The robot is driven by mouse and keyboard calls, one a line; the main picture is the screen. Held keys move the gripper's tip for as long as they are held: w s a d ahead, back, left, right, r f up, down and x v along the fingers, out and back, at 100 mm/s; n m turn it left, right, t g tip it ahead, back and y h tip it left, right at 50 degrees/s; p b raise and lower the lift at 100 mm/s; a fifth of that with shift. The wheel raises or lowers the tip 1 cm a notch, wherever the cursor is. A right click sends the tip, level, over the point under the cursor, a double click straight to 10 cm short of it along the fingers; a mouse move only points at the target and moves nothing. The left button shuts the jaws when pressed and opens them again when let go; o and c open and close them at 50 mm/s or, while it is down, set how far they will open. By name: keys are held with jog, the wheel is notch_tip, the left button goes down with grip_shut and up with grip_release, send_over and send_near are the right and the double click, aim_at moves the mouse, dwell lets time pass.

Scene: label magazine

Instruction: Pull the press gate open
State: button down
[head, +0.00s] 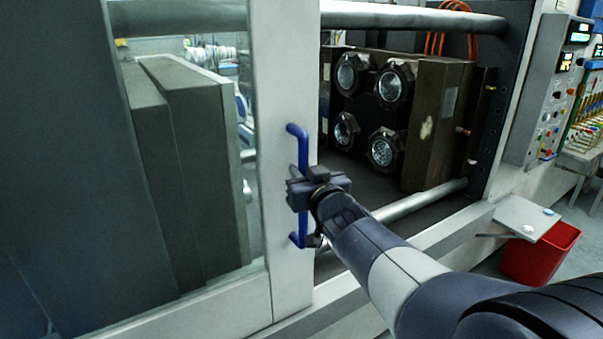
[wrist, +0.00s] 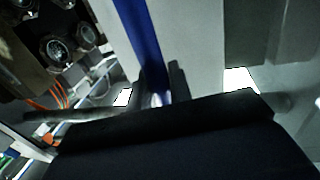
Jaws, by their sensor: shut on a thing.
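The press gate (head: 287,80) is a light grey framed sliding panel with a clear window, on the left in the head view. A blue bar handle (head: 298,133) stands upright on its right-hand frame. My gripper (head: 301,190) is shut on the middle of this handle. The handle also shows in the wrist view (wrist: 141,40), running down between the dark fingers (wrist: 160,85). The gate stands partly open: to its right the press interior is uncovered. My gripper hides the middle of the handle.
A brown mould block (head: 432,110) with several round fittings sits inside the opening. Metal tie bars (head: 415,18) run above and below it. A control panel (head: 558,90) stands at the right. A red bin (head: 540,255) is on the floor at lower right, below a small grey plate (head: 527,217).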

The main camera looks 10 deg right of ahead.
jog(key=shift+f, duration=0.1)
jog(key=c, duration=1.3)
grip_release()
jog(key=shift+d, duration=0.1)
jog(key=shift+c, duration=0.2)
jog(key=s+d+p, duration=0.1)
jog(key=s, duration=0.9)
jog(key=shift+s+d, duration=0.15)
jog(key=shift+s, duration=0.2)
